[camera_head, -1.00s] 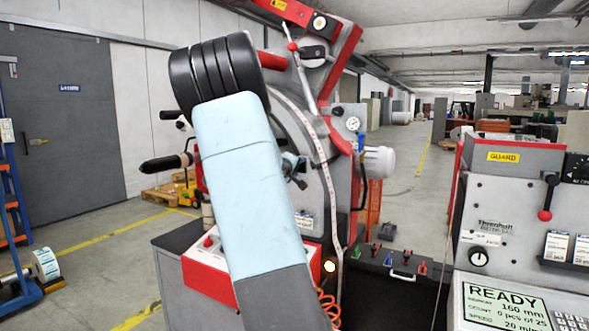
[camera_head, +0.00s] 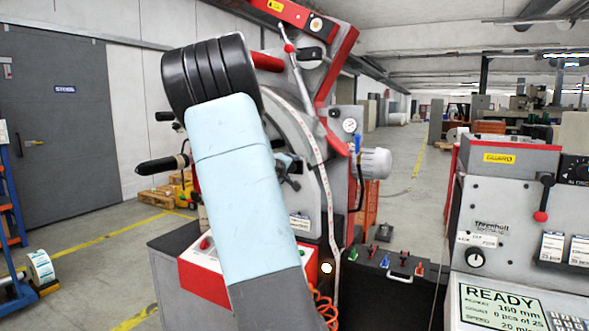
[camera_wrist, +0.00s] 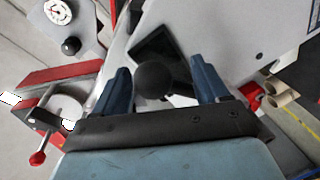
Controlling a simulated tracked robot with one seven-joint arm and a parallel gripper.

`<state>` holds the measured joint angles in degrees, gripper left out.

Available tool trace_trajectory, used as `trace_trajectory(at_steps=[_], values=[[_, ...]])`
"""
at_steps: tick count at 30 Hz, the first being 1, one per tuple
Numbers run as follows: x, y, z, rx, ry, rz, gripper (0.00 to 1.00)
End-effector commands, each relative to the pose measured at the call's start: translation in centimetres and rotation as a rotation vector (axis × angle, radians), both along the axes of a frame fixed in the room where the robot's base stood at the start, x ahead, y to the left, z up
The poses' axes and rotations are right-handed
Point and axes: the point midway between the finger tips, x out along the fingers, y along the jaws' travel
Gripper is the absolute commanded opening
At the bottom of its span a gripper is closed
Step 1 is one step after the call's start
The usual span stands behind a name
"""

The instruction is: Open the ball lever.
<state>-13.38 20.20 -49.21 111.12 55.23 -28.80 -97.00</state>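In the wrist view a black ball knob (camera_wrist: 154,80) sits between the two blue fingers of my gripper (camera_wrist: 161,84). The fingers are open, with a gap on both sides of the ball. A dark rectangular piece (camera_wrist: 150,42) shows just beyond the ball. The lever's shaft is hardly visible behind the ball. In the head view my arm hides most of my gripper and that part of the grey and red machine (camera_head: 312,205).
In the wrist view a pressure gauge (camera_wrist: 58,12), a smaller black knob (camera_wrist: 71,46) and a red-ball lever (camera_wrist: 37,158) lie to the left. In the head view a control panel (camera_head: 520,215) stands at the right, and a black case (camera_head: 385,290) with coloured connectors sits in front.

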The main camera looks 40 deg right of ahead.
Motion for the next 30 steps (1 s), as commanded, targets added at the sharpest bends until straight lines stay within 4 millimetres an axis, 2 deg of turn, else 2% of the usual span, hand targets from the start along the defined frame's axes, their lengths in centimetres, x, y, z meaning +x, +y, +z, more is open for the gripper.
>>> trace_trajectory(at_steps=[8,24,30], values=[[-1.2,2.5,0.5,0.002,-0.002,0.003,0.72],[-4.9,9.6,1.7,0.003,-0.001,0.004,0.72],[-5.7,11.3,1.9,0.002,-0.001,0.004,0.72]])
